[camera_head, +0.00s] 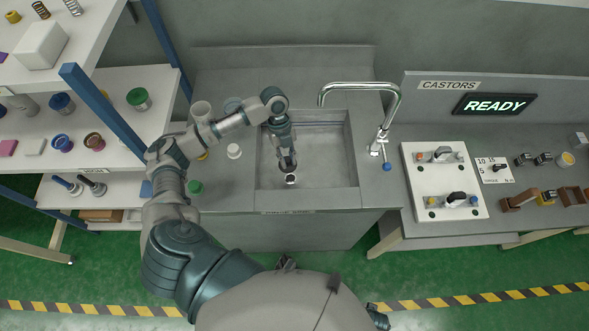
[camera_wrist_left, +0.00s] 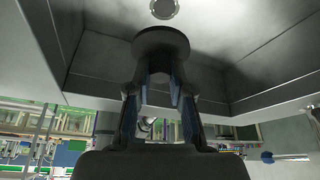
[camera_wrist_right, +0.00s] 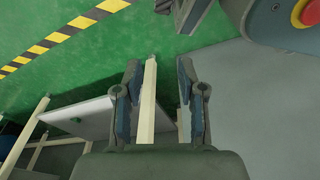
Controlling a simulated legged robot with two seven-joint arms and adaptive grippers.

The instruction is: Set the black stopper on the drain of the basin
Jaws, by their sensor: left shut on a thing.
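The grey basin (camera_head: 335,180) is set into the counter in the middle of the head view. Its round metal drain (camera_head: 291,180) shows just in front of my left gripper (camera_head: 287,166). In the left wrist view the drain (camera_wrist_left: 164,8) is at the top edge, partly cut off. My left gripper is shut on the black stopper (camera_wrist_left: 160,40), a dark disc at its fingertips. The stopper is apart from the drain in that view; its height above the floor is hard to tell. My right gripper (camera_wrist_right: 153,75) is open and empty over the green floor.
A chrome faucet (camera_head: 367,88) arches over the basin's right rear. Small items, including a white round piece (camera_head: 234,151) and a green-topped one (camera_head: 195,187), stand left of the basin. Shelves (camera_head: 140,75) are at the left; a castor panel (camera_head: 444,180) lies at the right.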

